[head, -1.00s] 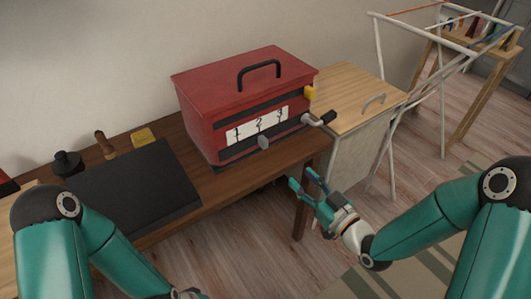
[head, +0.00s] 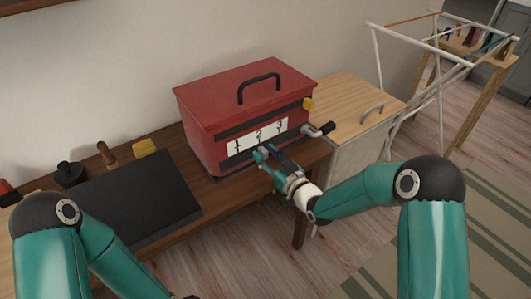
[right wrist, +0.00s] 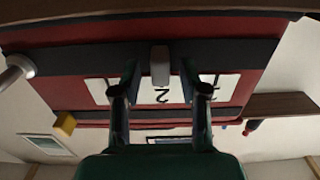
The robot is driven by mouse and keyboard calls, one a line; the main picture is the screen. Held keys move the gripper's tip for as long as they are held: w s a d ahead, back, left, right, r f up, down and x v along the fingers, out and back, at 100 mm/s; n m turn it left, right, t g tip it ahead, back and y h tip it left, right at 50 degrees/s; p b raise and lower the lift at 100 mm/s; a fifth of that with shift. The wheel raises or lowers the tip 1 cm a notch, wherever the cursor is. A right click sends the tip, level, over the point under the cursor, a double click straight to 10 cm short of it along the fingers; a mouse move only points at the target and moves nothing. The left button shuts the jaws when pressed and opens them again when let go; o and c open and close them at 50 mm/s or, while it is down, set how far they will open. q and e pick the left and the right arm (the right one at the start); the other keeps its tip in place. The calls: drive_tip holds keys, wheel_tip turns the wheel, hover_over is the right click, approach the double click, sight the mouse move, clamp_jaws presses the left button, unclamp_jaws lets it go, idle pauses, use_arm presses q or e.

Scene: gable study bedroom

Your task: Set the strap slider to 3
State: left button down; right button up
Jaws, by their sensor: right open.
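A red box (head: 205,148) with a black top handle stands on the wooden bench. Its front has a white number strip (head: 243,143) marked 1, 2, 3 between two dark bands. The grey slider knob (right wrist: 160,66) shows in the right wrist view, in line with the 2; in the head view my gripper hides it. My right gripper (head: 263,153) is open in front of the strip. In the right wrist view its fingers (right wrist: 160,85) stand on either side of the knob, with a gap to each side. My left arm shows at lower left, but its jaws are not visible.
A crank with a black grip (head: 320,130) sticks out at the box's right, below a yellow piece (head: 308,104). A dark mat (head: 135,195) lies left of the box. A wooden cabinet (head: 350,105) and a white drying rack (head: 379,75) stand at right.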

drive_tip(key=shift+w+a, duration=0.2)
drive_tip(key=shift+w, duration=0.1)
clamp_jaws()
